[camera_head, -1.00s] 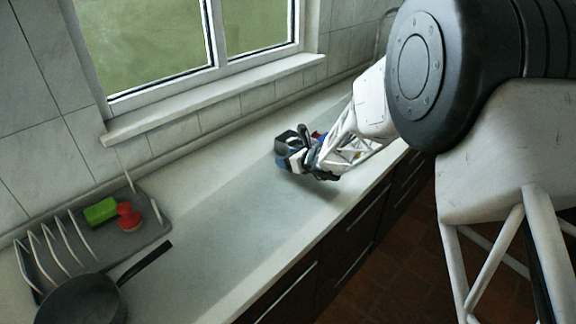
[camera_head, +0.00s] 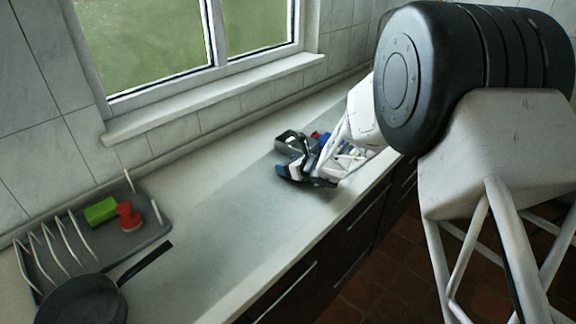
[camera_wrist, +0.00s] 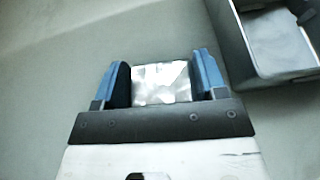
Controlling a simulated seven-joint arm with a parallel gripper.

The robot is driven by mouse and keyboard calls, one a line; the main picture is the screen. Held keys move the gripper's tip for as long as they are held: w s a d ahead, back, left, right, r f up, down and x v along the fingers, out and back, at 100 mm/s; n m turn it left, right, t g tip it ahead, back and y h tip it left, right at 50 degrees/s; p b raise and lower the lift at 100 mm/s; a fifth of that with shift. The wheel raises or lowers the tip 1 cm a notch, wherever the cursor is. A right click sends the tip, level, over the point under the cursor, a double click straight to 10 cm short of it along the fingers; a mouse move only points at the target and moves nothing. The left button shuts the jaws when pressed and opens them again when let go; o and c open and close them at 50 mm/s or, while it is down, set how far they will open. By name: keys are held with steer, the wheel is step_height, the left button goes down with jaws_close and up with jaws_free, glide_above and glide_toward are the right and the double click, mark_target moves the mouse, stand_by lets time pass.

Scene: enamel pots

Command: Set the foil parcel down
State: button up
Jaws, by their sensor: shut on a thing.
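The foil parcel (camera_wrist: 161,84) is a shiny, crinkled silver block in the wrist view. My gripper (camera_wrist: 161,66) is shut on it, with one blue finger against its left side and one against its right. In the head view my gripper (camera_head: 287,172) is low over the pale worktop (camera_head: 215,215). The parcel cannot be made out there. I cannot tell whether its underside touches the worktop.
A grey open-topped metal container (camera_wrist: 243,52) stands close to the right of the parcel; it also shows in the head view (camera_head: 283,143). A dish rack (camera_head: 152,236) and a dark pan (camera_head: 85,300) are at the left. The worktop between is clear.

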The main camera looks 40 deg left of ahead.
steer(key=shift+f, duration=0.2)
steer(key=o, duration=0.9)
steer(key=shift+o, duration=0.2)
steer(key=shift+r, duration=0.1)
steer(key=shift+r, duration=0.1)
steer(key=shift+v, duration=6)
